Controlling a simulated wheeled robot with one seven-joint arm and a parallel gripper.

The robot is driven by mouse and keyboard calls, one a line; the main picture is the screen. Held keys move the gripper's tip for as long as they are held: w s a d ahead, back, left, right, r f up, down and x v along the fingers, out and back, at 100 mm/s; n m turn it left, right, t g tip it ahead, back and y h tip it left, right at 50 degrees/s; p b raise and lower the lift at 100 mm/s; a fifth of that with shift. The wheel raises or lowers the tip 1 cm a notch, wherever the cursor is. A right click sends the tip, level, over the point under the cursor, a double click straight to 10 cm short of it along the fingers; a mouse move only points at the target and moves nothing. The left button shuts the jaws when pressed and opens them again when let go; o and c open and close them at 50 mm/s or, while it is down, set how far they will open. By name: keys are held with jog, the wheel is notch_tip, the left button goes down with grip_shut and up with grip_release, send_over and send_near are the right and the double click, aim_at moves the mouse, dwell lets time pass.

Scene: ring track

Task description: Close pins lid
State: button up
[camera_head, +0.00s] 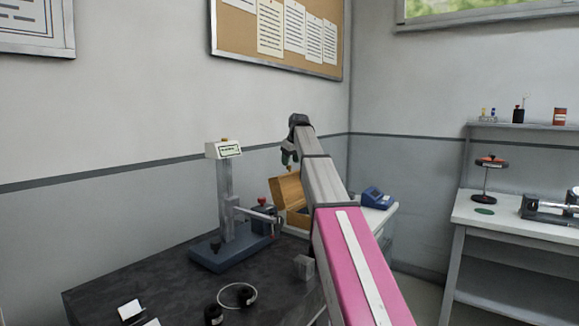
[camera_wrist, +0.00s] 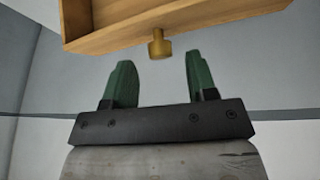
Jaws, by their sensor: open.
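In the head view the gripper (camera_head: 289,158) shows small above the lid.
A grey press-like stand (camera_head: 226,190) with a lever is left of the box on the dark bench (camera_head: 165,275). A blue device (camera_head: 377,197) sits right of the box. A clear block (camera_head: 304,267), a ring (camera_head: 237,295) and black pots lie nearer. A white side table (camera_head: 500,213) stands at right.

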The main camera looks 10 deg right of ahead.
jog(key=shift+x, duration=1.35)
grip_shut()
jog(key=shift+s+d, duration=0.1)
